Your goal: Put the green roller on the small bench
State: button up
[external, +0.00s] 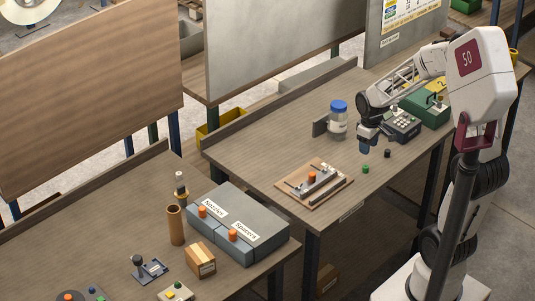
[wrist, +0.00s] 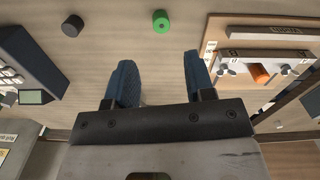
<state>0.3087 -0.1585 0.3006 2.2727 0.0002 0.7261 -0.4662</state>
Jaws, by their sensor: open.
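The green roller (external: 365,169) is a short green cylinder with a hole, standing alone on the right worktable. It also shows in the wrist view (wrist: 161,22), at the top centre beyond my fingertips. What looks like the small bench (external: 291,187) is a wooden board bearing a pale metal fixture with an orange roller (external: 312,177) on it; in the wrist view its fixture (wrist: 240,57) is at the right. My gripper (wrist: 160,62) is open and empty, its blue fingers apart. In the external view, my gripper (external: 366,147) hangs above the table, just above the green roller, not touching it.
A black roller (external: 387,153) stands close to the green one. A dark keypad device (external: 403,127) and a green box (external: 429,108) lie behind my gripper. A blue-lidded jar (external: 339,121) stands behind the board. Table between green roller and board is clear.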

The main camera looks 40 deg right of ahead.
jog(key=shift+r, duration=1.65)
jog(key=shift+r, duration=0.1)
jog(key=s+a+r+m+t, duration=0.1)
jog(key=s+a+r, duration=0.5)
jog(key=s+a, duration=0.1)
jog(key=s+a+r+m+t, duration=0.1)
jog(key=s+a+r, duration=0.6)
jog(key=s, duration=0.3)
jog(key=shift+s+a+t, duration=0.3)
